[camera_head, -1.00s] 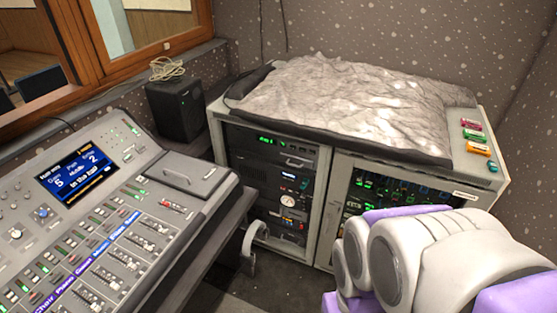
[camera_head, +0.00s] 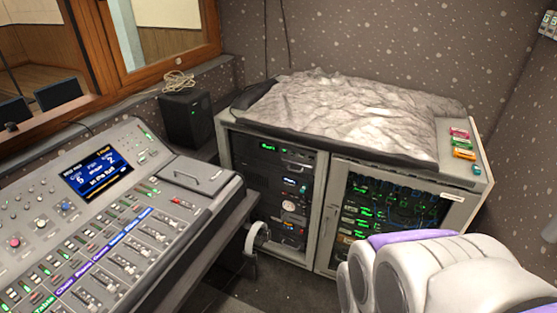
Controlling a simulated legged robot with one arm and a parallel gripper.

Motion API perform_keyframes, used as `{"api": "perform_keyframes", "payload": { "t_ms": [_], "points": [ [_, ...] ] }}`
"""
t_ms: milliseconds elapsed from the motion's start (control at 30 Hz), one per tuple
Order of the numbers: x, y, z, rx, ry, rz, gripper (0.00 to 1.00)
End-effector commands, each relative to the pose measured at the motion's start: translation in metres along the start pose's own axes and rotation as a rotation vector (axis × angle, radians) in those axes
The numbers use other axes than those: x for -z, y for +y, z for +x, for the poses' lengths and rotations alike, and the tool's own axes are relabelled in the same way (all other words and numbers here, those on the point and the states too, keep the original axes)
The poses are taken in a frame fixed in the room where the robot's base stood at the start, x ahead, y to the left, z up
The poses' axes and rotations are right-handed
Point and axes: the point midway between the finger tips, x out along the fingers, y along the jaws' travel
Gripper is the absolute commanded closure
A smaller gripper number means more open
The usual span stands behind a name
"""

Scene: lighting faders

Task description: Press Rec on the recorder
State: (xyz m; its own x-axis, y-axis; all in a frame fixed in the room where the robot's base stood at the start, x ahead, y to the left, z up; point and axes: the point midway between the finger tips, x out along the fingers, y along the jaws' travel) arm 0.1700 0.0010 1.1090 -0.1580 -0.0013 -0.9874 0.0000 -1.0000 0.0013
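A rack cabinet (camera_head: 323,214) stands at the back right, with stacked equipment in its left bay. The top unit (camera_head: 270,148) in that bay has a small green display. Units below it have small lit displays and a round white dial. Which unit is the recorder, and any Rec label, is too small to tell. The right bay (camera_head: 390,208) shows green lights and cables. My arm, white and purple, fills the lower right. My gripper is not in the picture.
A mixing console (camera_head: 110,215) with a lit blue screen and faders fills the left. A black speaker (camera_head: 187,118) stands behind it. Grey crumpled material (camera_head: 350,112) covers the cabinet top. Small coloured items (camera_head: 462,146) sit at its right end. Dark floor shows between console and cabinet.

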Motion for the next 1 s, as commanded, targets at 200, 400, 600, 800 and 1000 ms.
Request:
{"api": "perform_keyframes", "payload": {
  "t_ms": [200, 400, 600, 800, 1000],
  "points": [
    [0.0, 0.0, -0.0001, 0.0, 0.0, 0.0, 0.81],
    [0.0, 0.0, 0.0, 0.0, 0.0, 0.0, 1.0],
    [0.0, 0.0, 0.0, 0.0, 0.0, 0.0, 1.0],
    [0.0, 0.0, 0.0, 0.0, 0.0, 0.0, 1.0],
    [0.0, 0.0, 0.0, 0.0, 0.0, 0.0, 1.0]
  ]
}}
